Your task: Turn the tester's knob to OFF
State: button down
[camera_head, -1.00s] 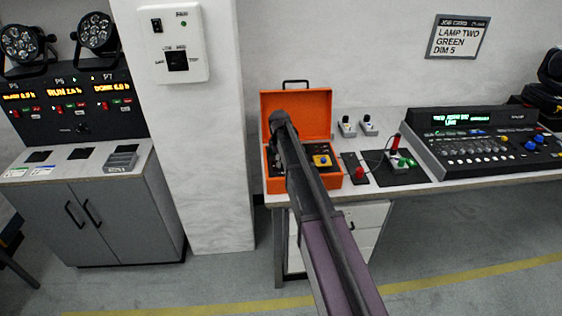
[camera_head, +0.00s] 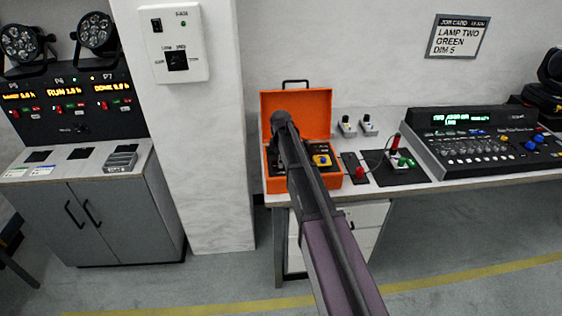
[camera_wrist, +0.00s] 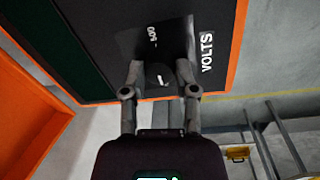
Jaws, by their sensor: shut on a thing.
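The tester is an orange case (camera_head: 296,112) standing open on the bench, its lid raised at the back. In the wrist view its dark panel (camera_wrist: 100,40) fills the top, with the labels "500" and "VOLTS" printed on it. The round dark knob (camera_wrist: 158,73) sits between my fingertips. My gripper (camera_wrist: 160,75) is shut on the knob, one finger on each side. A white pointer mark shows on the knob. No OFF label can be read. In the head view my arm hides the gripper and much of the panel.
A yellow piece with a blue top (camera_head: 321,160) sits at the case's right side. Right of the case are a red knob (camera_head: 360,172), a dark mat (camera_head: 402,172) with small parts, and a lighting console (camera_head: 490,138). A wall pillar (camera_head: 200,200) stands to the left.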

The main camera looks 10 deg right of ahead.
jog(key=shift+s, duration=0.2)
jog(key=shift+c, duration=1.9)
grip_release()
jog(key=shift+w, duration=0.1)
jog(key=shift+w+m, duration=0.1)
jog(key=shift+m, duration=0.4)
